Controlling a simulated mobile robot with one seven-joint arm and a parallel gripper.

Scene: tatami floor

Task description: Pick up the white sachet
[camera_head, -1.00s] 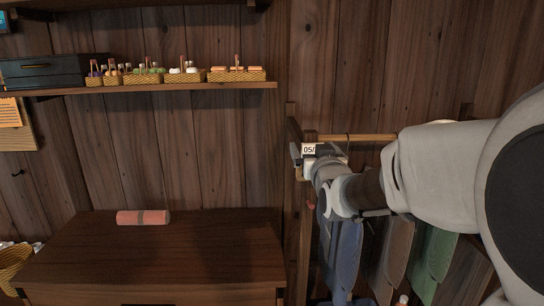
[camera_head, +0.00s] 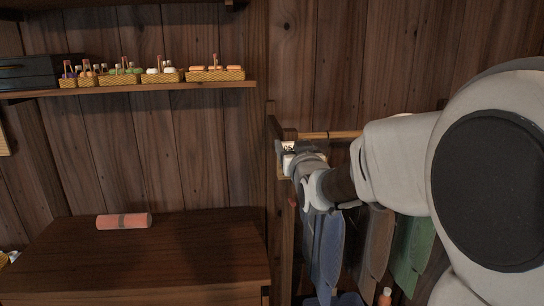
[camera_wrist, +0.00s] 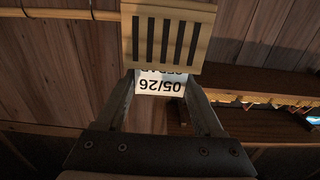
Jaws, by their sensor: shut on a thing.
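In the head view the sachet (camera_head: 288,147) shows as a small white patch with dark print at the end of my arm. My gripper (camera_head: 291,162) is seen there beside the wooden post and rail, its fingers mostly hidden.
A wooden rail (camera_head: 327,136) runs along the wall behind my gripper, with blue (camera_head: 325,245), brown and green hanging things below it. A dark wooden cabinet (camera_head: 140,255) bears a red roll (camera_head: 123,221). A wall shelf (camera_head: 200,86) holds several small baskets.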

